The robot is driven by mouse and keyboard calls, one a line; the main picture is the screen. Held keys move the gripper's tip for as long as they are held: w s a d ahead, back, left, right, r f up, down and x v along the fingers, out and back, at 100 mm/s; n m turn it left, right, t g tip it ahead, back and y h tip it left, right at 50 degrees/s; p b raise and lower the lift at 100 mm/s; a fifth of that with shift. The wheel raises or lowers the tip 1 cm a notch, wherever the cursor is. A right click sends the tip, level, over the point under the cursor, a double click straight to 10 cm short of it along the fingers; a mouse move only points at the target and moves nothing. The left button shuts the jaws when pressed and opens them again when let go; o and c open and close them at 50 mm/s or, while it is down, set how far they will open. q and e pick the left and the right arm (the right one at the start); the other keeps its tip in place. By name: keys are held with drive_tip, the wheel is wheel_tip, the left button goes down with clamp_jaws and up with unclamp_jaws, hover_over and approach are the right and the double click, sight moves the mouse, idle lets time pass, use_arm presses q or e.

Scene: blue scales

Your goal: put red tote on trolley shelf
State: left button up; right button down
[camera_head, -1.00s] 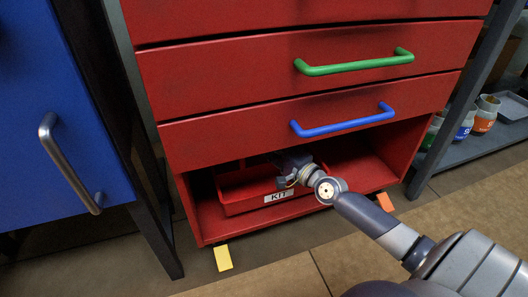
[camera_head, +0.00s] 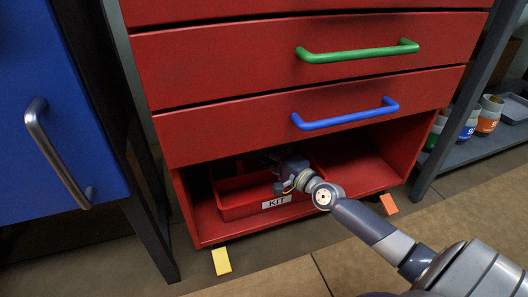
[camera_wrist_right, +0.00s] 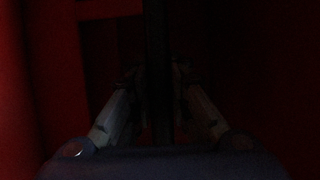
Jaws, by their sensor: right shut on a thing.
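The red tote (camera_head: 236,208), with a white KIT label, sits on the open bottom shelf (camera_head: 330,207) of the red trolley, under the drawers. My right arm reaches in from the lower right. My right gripper (camera_head: 276,160) is inside the shelf opening at the tote, partly hidden by the shadow and the drawer above. In the dark right wrist view its two fingers (camera_wrist_right: 160,90) are closed on a dark upright strip, seemingly part of the tote such as its handle or divider. My left gripper is out of view.
Above the shelf are drawers with a green handle (camera_head: 358,51) and a blue handle (camera_head: 345,114). A blue cabinet (camera_head: 70,120) stands at left. A rack with jars (camera_head: 487,115) is at right. The shelf's right part is bare. Yellow (camera_head: 221,261) and orange (camera_head: 388,203) tabs show at the trolley's base.

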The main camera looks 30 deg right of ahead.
drive_tip(key=c, duration=1.5)
unclamp_jaws()
drive_tip(key=shift+r, duration=0.1)
drive_tip(key=shift+s+d+p, duration=0.2)
drive_tip(key=shift+s+d, duration=0.1)
drive_tip(key=shift+s, duration=1.7)
drive_tip(key=shift+s+d+p, duration=0.2)
drive_tip(key=shift+s+d, duration=0.15)
drive_tip(key=shift+s, duration=1.6)
drive_tip(key=shift+s+d+p, duration=0.2)
drive_tip(key=shift+s+d, duration=0.1)
drive_tip(key=shift+s, duration=1.7)
drive_tip(key=shift+s, duration=0.1)
